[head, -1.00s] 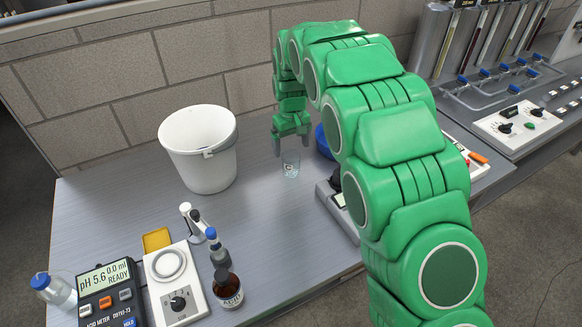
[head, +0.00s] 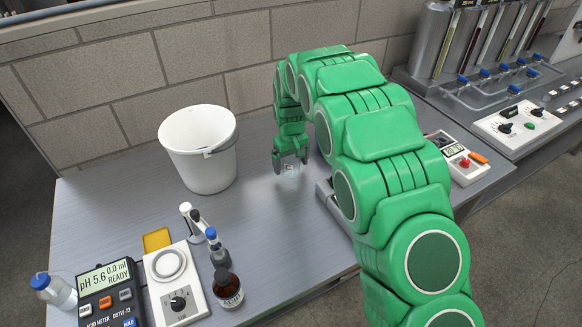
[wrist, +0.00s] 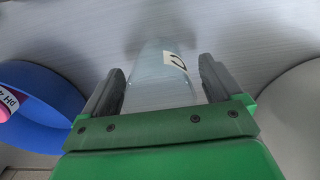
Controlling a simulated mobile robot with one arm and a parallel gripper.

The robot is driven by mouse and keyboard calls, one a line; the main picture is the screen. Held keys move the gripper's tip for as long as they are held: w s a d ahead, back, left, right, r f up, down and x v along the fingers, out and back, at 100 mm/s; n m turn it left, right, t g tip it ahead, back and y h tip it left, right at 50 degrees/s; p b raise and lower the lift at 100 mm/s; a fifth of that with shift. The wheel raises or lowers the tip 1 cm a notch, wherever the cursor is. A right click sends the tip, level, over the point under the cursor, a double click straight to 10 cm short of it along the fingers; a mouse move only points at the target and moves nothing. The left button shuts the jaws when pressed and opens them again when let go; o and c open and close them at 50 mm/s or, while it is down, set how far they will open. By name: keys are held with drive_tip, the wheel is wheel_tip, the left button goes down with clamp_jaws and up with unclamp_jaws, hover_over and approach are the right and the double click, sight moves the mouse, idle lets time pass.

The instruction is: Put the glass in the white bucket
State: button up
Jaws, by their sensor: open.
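The glass (head: 290,169) is small and clear with a white label and stands on the grey bench. In the wrist view the glass (wrist: 165,72) lies between the two dark fingers of my gripper (wrist: 160,85), with a gap showing on each side. My gripper (head: 291,160) is open and lowered around the glass in the head view, partly hiding it. The white bucket (head: 198,160) stands upright on the bench to the left of my gripper. Its handle hangs at the rim, and its pale side (wrist: 295,120) appears at the right of the wrist view.
A blue round thing (wrist: 45,85) sits close beside my gripper. An acid meter (head: 108,292), a stirrer plate (head: 175,285), a brown bottle (head: 227,289) and a yellow sponge-like block (head: 157,240) stand at the front left. Bare bench (head: 280,225) lies in front of the glass.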

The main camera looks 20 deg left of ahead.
drive_tip(key=c, duration=1.2)
drive_tip(key=shift+r, duration=0.45)
wheel_tip(320, 180, up, 2)
drive_tip(key=shift+w+r, duration=0.1)
drive_tip(key=shift+s+d+r, duration=1.15)
drive_tip(key=shift+s+r, duration=0.55)
drive_tip(key=shift+s, duration=0.35)
drive_tip(key=shift+s+d+r, duration=1.2)
drive_tip(key=shift+s+r, duration=0.45)
drive_tip(key=shift+s, duration=0.35)
drive_tip(key=shift+s+d+r, duration=1.15)
drive_tip(key=shift+s+r, duration=0.55)
drive_tip(key=shift+s, duration=0.35)
